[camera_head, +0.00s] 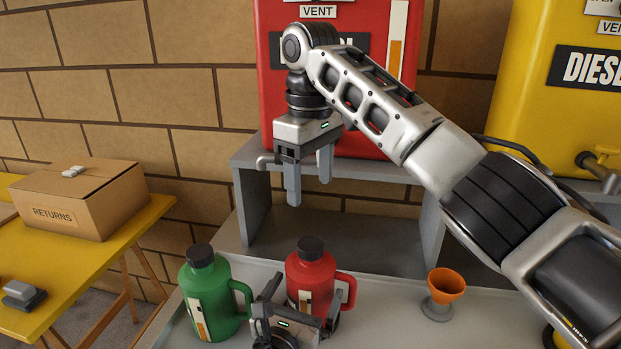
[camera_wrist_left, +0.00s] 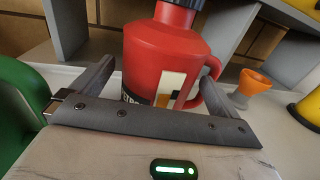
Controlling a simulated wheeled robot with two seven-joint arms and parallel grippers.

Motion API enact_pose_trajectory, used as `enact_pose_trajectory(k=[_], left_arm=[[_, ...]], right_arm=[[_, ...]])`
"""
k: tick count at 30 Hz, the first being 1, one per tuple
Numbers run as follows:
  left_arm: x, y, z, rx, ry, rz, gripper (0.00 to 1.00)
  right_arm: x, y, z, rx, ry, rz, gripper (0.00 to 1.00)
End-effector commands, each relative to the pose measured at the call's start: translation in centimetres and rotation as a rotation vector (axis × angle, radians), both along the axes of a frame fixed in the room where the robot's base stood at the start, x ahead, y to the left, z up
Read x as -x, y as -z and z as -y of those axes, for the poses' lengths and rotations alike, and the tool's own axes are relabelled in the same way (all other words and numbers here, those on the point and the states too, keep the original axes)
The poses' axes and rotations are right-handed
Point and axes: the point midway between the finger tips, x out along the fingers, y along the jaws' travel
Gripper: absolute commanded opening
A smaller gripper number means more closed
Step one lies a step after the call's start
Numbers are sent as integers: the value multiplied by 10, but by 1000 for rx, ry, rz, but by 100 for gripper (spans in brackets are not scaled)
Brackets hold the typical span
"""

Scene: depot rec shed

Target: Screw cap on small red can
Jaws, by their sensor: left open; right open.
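The small red can (camera_head: 318,270) stands upright on the pale worktop, with its handle to the right. A black cap (camera_head: 311,246) sits on its neck; I cannot tell whether it is tight. My left gripper (camera_head: 302,298) is open low in front of the can, with one finger on each side of its body. In the left wrist view the red can (camera_wrist_left: 165,52) stands between the spread fingers, and the black cap (camera_wrist_left: 182,4) is cut off at the top edge. My right gripper (camera_head: 308,187) is open and empty, pointing down above the can and behind it in the picture.
A green can (camera_head: 214,300) with a black cap stands close left. An orange funnel (camera_head: 446,283) is in a grey holder at right. Behind is a grey stand (camera_head: 250,205) under a red tank (camera_head: 275,100). A yellow table (camera_head: 100,255) holds a cardboard box (camera_head: 95,200).

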Motion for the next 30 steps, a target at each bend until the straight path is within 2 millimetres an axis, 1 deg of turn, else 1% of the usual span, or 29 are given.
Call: enact_pose_trajectory(k=[1,9,12,15,18,21,30], left_arm=[[13,1,-5,-1,0,-4,100],[75,2,-27,-1,1,-4,100],[92,2,-34,-1,0,-3,100],[106,3,-39,-2,0,-3,100],[114,2,-42,-2,0,-2,100],[118,1,-44,-1,-1,-1,100],[118,0,-44,-1,-1,-1,100]], right_arm=[[0,-1,0,0,0,0,67],[0,2,0,0,0,0,67],[0,5,0,0,0,0,67],[0,8,0,0,0,0,67],[0,9,0,0,0,0,67],[0,9,0,0,0,0,67],[0,9,0,0,0,0,67]])
